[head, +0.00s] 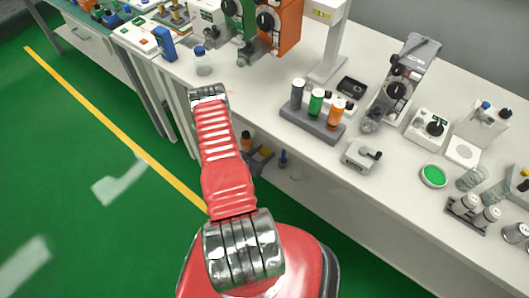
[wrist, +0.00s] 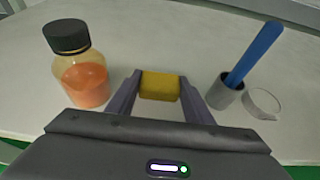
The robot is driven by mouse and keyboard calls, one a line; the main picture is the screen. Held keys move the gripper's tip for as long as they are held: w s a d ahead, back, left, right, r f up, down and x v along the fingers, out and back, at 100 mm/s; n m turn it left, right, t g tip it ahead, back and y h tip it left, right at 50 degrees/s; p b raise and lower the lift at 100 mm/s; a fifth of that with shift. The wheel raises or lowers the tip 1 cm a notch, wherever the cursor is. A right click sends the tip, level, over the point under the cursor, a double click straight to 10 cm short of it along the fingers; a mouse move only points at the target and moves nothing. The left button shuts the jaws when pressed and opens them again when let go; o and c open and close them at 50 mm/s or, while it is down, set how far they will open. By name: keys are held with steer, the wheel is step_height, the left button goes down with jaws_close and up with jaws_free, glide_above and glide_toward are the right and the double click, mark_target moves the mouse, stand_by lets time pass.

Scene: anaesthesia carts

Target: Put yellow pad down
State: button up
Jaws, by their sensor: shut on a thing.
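The yellow pad (wrist: 160,86) is a small block between the two fingers of my gripper (wrist: 160,82) in the wrist view. My gripper is shut on it, one finger at each side. The pad is over a pale surface; I cannot tell whether its underside touches it.
An orange-filled bottle with a black cap (wrist: 80,65) stands left of my gripper. A grey cup (wrist: 226,91) holding a blue stick (wrist: 255,55) and a clear round dish (wrist: 263,104) stand at right. The surface beyond the pad is clear. The bench top (head: 300,160) overhangs this lower area.

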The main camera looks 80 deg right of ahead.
steer(key=shift+f, duration=0.15)
steer(key=o, duration=1)
steer(key=shift+o, duration=0.5)
steer(key=shift+w+f, duration=0.1)
steer(key=shift+w, duration=0.05)
steer(key=shift+w+a+r, duration=0.1)
steer(key=shift+r, duration=0.15)
steer(key=v, duration=1.1)
steer(key=shift+a+r, duration=0.3)
